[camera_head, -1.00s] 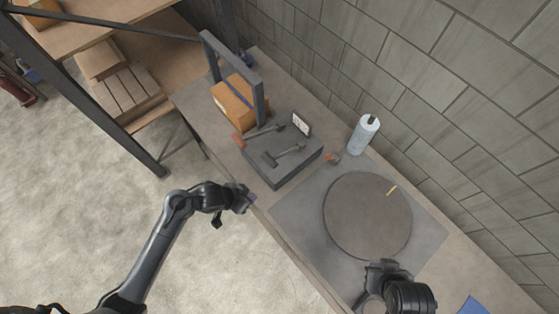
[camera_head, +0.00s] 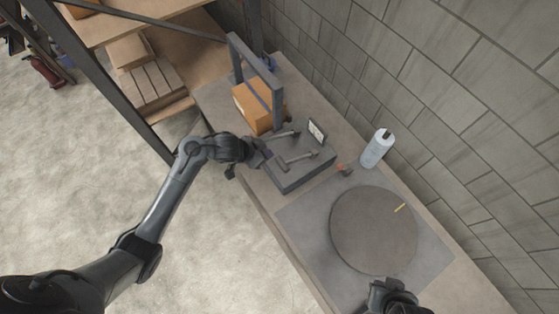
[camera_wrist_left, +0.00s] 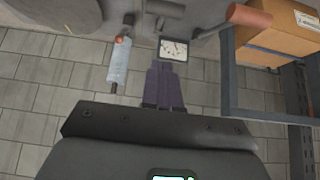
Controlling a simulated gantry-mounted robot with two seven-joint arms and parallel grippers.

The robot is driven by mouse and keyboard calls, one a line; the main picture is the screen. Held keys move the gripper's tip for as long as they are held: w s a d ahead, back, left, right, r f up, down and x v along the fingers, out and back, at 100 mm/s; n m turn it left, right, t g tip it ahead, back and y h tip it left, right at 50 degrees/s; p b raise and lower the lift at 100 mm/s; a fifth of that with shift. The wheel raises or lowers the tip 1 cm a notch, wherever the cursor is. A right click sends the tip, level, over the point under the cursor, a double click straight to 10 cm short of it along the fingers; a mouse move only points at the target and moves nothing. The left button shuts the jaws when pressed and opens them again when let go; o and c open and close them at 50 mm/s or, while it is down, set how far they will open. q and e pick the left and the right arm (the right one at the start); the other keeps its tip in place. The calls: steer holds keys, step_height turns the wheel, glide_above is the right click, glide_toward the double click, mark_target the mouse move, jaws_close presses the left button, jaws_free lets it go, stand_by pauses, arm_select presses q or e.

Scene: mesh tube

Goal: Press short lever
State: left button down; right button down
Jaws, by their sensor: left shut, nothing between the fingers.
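A dark grey box (camera_head: 303,178) on the bench carries two levers. One is a grey lever (camera_head: 302,157) with a crosswise grip; it shows at the top of the left wrist view (camera_wrist_left: 165,9). The other has a red-brown handle (camera_wrist_left: 246,16); in the head view my left gripper hides that handle and only its grey rod (camera_head: 287,134) shows. I cannot tell for certain which is shorter. My left gripper (camera_head: 264,152) is shut and empty at the box's near left side, by the lever ends; contact is unclear. My right gripper (camera_head: 388,292) is at the bottom edge, its fingers unclear.
A small dial plate (camera_head: 317,131) stands at the box's back. A grey frame (camera_head: 276,98) and an orange-brown carton (camera_head: 254,108) stand behind left. A bottle (camera_head: 377,149) stands near the wall. A round dark disc (camera_head: 373,231) lies on a grey mat (camera_head: 300,211) to the right.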

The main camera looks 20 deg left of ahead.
arm_select(q)
glide_above(280, 166)
step_height(280, 166, down, 8)
steer(key=shift+w+r, duration=0.1)
steer(key=shift+w, duration=0.05)
step_height(280, 166, down, 2)
steer(key=shift+f, duration=0.1)
steer(key=shift+s+a+f, duration=0.1)
steer(key=shift+s+f, duration=0.1)
steer(key=shift+f, duration=0.7)
arm_select(e)
steer(key=shift+r, duration=0.15)
arm_select(q)
steer(key=shift+f, duration=0.1)
